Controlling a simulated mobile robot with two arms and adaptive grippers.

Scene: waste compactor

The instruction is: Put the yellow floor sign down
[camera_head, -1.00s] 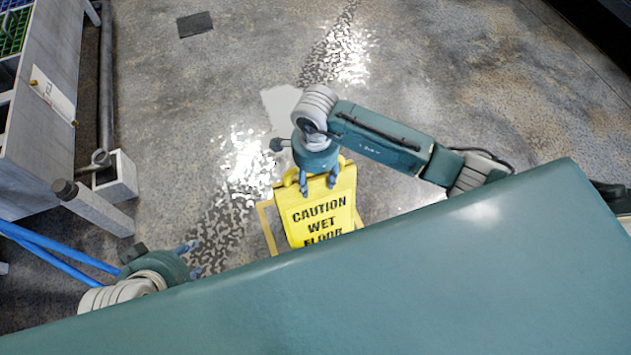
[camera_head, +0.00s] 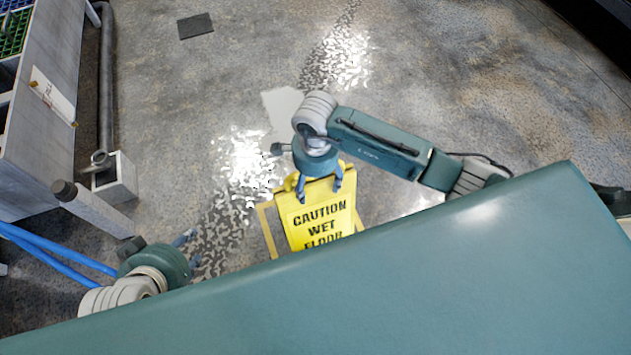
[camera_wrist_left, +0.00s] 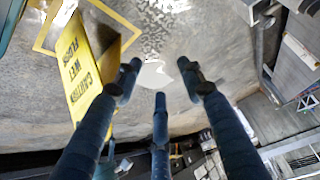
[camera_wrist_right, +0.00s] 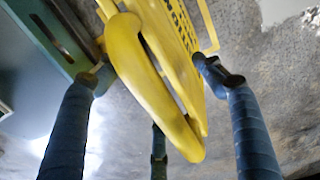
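The yellow floor sign (camera_head: 322,215), lettered "CAUTION WET FLOOR", is upright below my right gripper in the head view. Its lower part is hidden by my teal body, so its contact with the floor is hidden. My right gripper (camera_head: 319,187) is at the sign's top edge, its fingers spread on either side. In the right wrist view the sign's looped handle (camera_wrist_right: 140,75) passes between the wide-apart fingers. The sign also shows in the left wrist view (camera_wrist_left: 80,70). My left gripper (camera_head: 191,250) is open and empty, left of the sign.
A yellow outline (camera_head: 267,230) is marked on the floor around the sign. A grey cabinet (camera_head: 45,120), a pale block (camera_head: 117,178), a post (camera_head: 100,208) and blue tubes (camera_head: 60,255) stand at the left. A shiny wet patch (camera_head: 245,165) lies behind the sign; the floor beyond is mostly clear.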

